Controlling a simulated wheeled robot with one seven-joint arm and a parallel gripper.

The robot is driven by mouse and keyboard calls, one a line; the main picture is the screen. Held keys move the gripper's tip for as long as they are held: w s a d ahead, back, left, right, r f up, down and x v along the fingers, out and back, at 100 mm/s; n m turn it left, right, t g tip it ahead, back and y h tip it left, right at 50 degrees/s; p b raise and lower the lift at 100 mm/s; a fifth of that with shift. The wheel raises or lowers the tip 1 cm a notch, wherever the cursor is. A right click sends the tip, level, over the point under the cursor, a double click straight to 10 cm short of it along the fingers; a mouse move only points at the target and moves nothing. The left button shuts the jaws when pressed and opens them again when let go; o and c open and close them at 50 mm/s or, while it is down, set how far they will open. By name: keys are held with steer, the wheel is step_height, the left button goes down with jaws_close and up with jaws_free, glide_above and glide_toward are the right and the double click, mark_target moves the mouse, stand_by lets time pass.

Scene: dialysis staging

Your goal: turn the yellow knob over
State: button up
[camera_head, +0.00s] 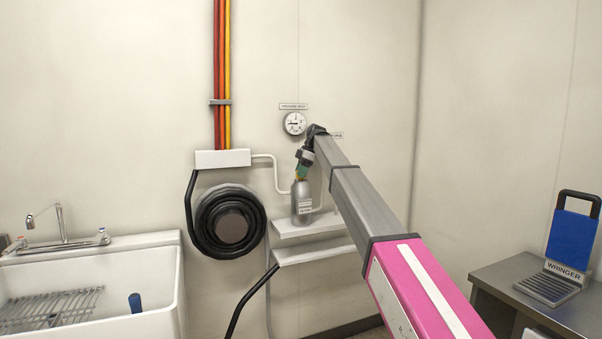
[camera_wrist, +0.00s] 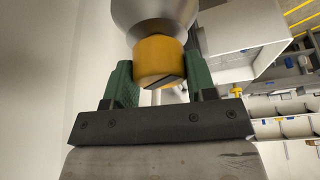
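The yellow knob (camera_wrist: 158,60) sits on the neck of a grey metal bottle (camera_head: 302,204), which stands upright on a white wall shelf (camera_head: 305,226). In the head view, my gripper (camera_head: 301,170) reaches the bottle's top from above and hides most of the knob. In the wrist view, the green fingers of my gripper (camera_wrist: 158,78) lie on either side of the knob and appear to press against it. A dark line or slot shows on the knob's near face. The grey bottle body (camera_wrist: 155,15) is beyond it.
A round gauge (camera_head: 294,123) is on the wall above the bottle. A coiled black hose (camera_head: 228,222) hangs to its left, with a white pipe between. A white sink (camera_head: 150,272) stands at left, and a bench (camera_head: 500,272) with a blue wringer (camera_head: 571,240) at right.

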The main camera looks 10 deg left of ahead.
steer(key=o, duration=0.3)
steer(key=shift+o, duration=0.2)
steer(key=shift+r, duration=0.1)
steer(key=v, duration=1)
steer(key=shift+r, duration=0.3)
steer(key=shift+d, duration=0.15)
